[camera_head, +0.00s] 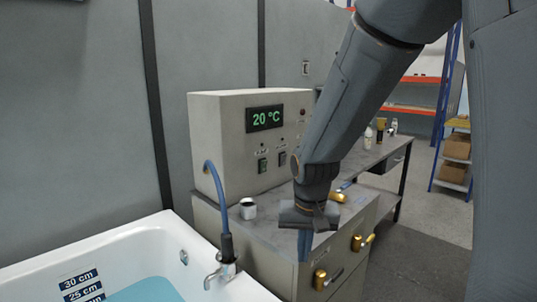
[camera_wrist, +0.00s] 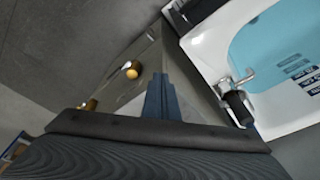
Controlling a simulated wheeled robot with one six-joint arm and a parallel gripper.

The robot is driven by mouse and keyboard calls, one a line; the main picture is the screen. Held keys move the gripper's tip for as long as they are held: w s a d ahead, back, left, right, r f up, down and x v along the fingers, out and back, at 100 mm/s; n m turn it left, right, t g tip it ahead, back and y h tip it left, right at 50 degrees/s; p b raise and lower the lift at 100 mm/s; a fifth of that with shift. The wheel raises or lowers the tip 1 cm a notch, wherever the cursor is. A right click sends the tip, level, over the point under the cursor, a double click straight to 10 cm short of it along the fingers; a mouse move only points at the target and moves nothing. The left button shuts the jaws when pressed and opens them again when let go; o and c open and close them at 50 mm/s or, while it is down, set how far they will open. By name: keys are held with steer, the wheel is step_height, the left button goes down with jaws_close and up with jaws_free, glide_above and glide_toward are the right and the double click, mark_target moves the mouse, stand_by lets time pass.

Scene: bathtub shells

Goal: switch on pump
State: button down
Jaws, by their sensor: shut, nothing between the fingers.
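A beige control box (camera_head: 229,145) stands on the grey cabinet, with a green "20 °C" display (camera_head: 265,118). Below the display are two small dark switches, a left one (camera_head: 262,165) and a right one (camera_head: 282,159). Their labels are too small to read, and I cannot tell which is the pump's or how either is set. My gripper (camera_head: 304,245) points down in front of the cabinet, lower than the switches and right of them, apart from the box. Its blue fingers (camera_wrist: 161,95) are shut and empty in the wrist view.
A bathtub (camera_head: 160,235) with blue water and a tap (camera_head: 220,270) is at left; it also shows in the wrist view (camera_wrist: 210,45). A white-and-dark cup (camera_head: 248,208) sits on the cabinet (camera_head: 275,240), which has brass handles. A workbench (camera_head: 375,155) with bottles stands behind.

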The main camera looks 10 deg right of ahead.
steer(key=w+r+m+t+p, duration=0.2)
steer(key=w+r, duration=0.7)
steer(key=w, duration=0.5)
steer(key=w+r+m+t+p, duration=0.3)
steer(key=w+r, duration=0.6)
steer(key=w, duration=0.5)
steer(key=shift+d+r+m+p, duration=0.15)
steer(key=shift+r+m+p, duration=0.15)
steer(key=shift+m+p, duration=0.7)
steer(key=p, duration=0.6)
glide_toward(264, 166)
steer(key=shift+d+x, duration=0.5)
steer(key=shift+x, duration=2.1)
steer(key=shift+f, duration=0.1)
steer(key=shift+b, duration=0.3)
